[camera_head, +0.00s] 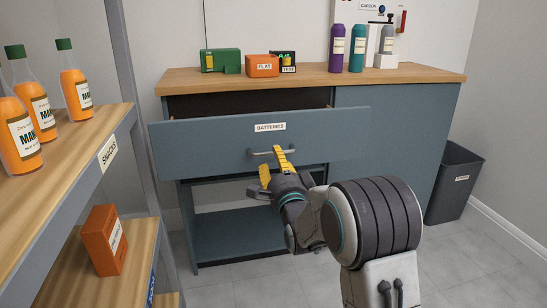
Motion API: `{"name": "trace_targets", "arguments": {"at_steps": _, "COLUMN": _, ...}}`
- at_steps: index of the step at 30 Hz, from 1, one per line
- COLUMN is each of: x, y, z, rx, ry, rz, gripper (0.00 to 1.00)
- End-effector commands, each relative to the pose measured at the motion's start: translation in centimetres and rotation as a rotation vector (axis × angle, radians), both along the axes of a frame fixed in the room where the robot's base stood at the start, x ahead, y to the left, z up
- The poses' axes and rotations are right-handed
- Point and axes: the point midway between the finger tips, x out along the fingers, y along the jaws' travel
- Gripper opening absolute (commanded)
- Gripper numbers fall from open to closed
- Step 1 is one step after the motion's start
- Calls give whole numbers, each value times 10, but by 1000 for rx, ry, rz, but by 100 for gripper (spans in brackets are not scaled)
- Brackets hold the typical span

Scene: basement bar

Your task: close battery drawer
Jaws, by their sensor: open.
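The battery drawer (215,144) is a blue-grey front with a white label reading BATTERIES (270,127). It stands pulled out from the blue cabinet (390,150), with a dark gap showing behind its top edge. A grey bar handle (262,152) sits at the middle of the front. My gripper (273,164) has yellow fingers that stand apart, and it is open. One finger overlaps the handle in the picture; I cannot tell whether it touches. The drawer's inside is hidden.
A wooden shelf unit (75,172) with orange bottles (75,88) stands close on the left. Green (221,62) and orange (262,66) boxes and several bottles stand on the wooden counter (420,76). A dark bin (455,185) is at right. Floor is clear at lower right.

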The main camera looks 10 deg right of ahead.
Motion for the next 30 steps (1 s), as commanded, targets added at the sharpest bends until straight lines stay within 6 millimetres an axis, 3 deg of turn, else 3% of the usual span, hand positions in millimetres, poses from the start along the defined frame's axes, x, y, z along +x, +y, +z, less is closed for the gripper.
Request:
{"name": "trace_targets", "arguments": {"at_steps": 10, "x": 28, "y": 0, "z": 5, "rx": -1, "ry": 0, "rz": 0, "gripper": 45}}
{"name": "trace_targets", "arguments": {"at_steps": 25, "x": 34, "y": 0, "z": 7, "rx": -1, "ry": 1, "rz": 0, "gripper": 47}}
{"name": "trace_targets", "arguments": {"at_steps": 30, "x": 34, "y": 0, "z": 6, "rx": -1, "ry": 1, "rz": 0, "gripper": 32}}
